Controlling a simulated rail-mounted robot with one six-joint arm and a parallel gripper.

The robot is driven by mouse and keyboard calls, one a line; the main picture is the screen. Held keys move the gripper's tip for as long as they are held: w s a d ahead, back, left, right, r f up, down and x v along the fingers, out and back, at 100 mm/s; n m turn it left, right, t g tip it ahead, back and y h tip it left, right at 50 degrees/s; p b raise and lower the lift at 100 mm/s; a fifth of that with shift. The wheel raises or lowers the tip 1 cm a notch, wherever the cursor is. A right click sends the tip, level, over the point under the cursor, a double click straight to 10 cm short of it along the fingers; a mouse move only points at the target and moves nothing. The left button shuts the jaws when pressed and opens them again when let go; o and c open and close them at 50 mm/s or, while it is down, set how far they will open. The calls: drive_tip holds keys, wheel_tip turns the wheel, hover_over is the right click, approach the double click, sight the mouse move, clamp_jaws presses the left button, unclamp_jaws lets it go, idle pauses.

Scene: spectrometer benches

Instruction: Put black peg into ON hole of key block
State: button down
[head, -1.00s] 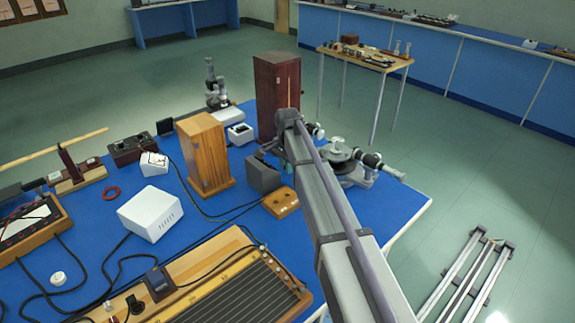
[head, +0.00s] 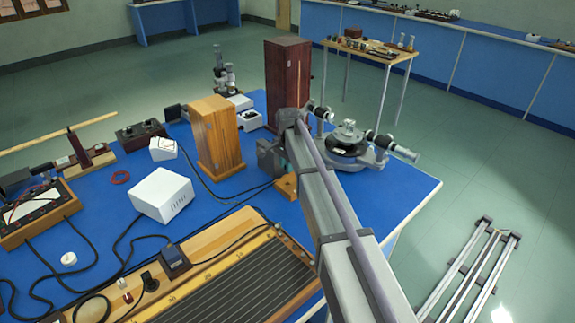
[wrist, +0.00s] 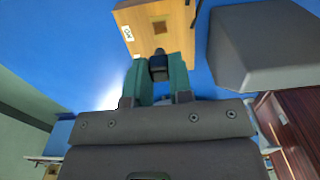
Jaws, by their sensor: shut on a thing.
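My gripper (wrist: 160,78), with teal fingers, is shut on the black peg (wrist: 158,66) in the wrist view. The peg's dark end shows between the fingertips. The wooden key block (wrist: 148,12) lies just beyond the fingertips. A square hole (wrist: 160,27) shows in its top, with a white label (wrist: 128,33) beside it that seems to read ON, turned on its side. The peg appears apart from this hole; its height above the block is unclear.
A grey box (wrist: 262,50) stands close to the right of the key block in the wrist view. In the head view, a light wooden box (head: 217,145), a tall dark red box (head: 287,75) and a spectrometer (head: 350,145) stand around. Black cables cross the blue bench.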

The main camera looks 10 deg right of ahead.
drive_tip(key=shift+a+f+b, duration=0.1)
drive_tip(key=shift+f+b, duration=2.8)
drive_tip(key=shift+f, duration=0.15)
drive_tip(key=c, duration=0.9)
unclamp_jaws()
drive_tip(key=shift+c, duration=0.2)
wheel_tip(320, 180, up, 11)
drive_tip(key=p, duration=1.1)
drive_tip(key=shift+r, duration=0.1)
